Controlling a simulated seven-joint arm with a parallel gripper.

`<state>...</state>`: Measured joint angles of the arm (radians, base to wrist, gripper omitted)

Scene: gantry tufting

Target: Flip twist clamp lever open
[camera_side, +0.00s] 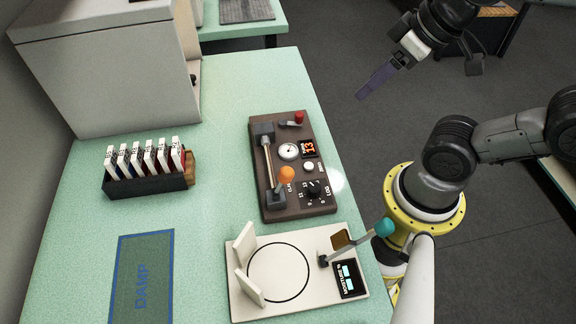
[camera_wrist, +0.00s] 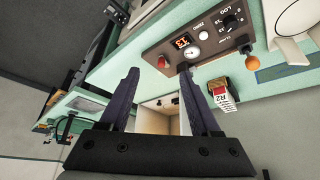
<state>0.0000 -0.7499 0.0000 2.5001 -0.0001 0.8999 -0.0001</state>
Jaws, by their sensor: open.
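A brown tester box (camera_side: 275,200) sits on the green bench in the side view, with a gauge, a red-digit display and a black dial. An orange-knobbed lever (camera_side: 285,175) stands at its lower left, and a small red-tipped lever (camera_side: 294,121) is at its far end. Which one is the clamp lever I cannot tell for sure. In the wrist view the box shows its orange knob (camera_wrist: 253,62) and red knob (camera_wrist: 163,62). My gripper (camera_side: 366,92), with purple fingers, is open and empty, right of the bench and apart from the box. Its fingers show in the wrist view (camera_wrist: 159,75).
A white plate with a teal-knobbed lever (camera_side: 384,227) and a circle stands near the front. A rack of cards (camera_side: 145,183), a blue-edged mat (camera_side: 142,280) and a large white machine (camera_side: 105,80) are on the left. Bare bench lies between rack and box.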

